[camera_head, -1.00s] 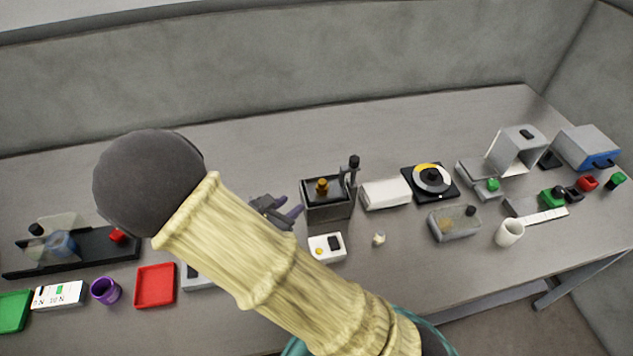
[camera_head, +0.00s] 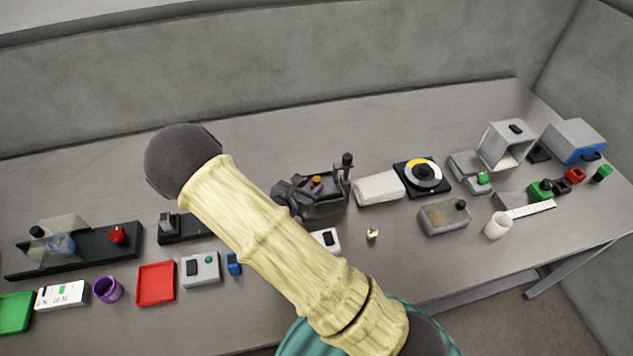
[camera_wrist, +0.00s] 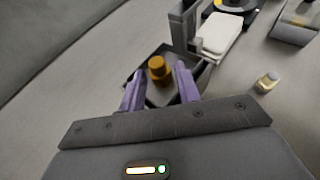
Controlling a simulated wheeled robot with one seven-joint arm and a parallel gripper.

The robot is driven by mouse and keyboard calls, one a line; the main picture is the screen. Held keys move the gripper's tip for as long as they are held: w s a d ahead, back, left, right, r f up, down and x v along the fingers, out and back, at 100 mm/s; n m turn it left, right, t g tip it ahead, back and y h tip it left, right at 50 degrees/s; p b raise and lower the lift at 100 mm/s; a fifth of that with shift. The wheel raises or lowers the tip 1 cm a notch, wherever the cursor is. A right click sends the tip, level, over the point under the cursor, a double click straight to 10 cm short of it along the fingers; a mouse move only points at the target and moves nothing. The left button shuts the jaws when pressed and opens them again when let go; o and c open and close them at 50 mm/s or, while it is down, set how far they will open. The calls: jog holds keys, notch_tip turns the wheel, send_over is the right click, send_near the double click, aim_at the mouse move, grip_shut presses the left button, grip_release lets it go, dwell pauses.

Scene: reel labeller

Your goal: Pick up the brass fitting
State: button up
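The brass fitting (camera_wrist: 159,70) is a small orange-brown stepped cylinder standing upright in a dark open-topped box (camera_wrist: 192,87). It also shows in the head view (camera_head: 316,182), just right of my gripper. My gripper (camera_wrist: 158,84) has two purple fingers, spread apart, that point toward the box. In the wrist view the fitting appears between and slightly beyond the fingertips. I see no contact with it.
A dark post (camera_head: 346,168) rises at the box's right rear corner. A white block (camera_head: 379,188) and a black plate with a yellow-grey disc (camera_head: 422,175) stand to the right. A small pale vial (camera_head: 372,233) stands in front. The table behind the box is clear.

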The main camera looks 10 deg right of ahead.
aim_at(314, 182)
dwell(0.3)
jog(key=shift+a+p+x, duration=0.2)
jog(key=shift+p+x, duration=1)
jog(key=shift+x, duration=1.55)
jog(key=shift+w+f, duration=0.1)
jog(key=shift+w, duration=0.05)
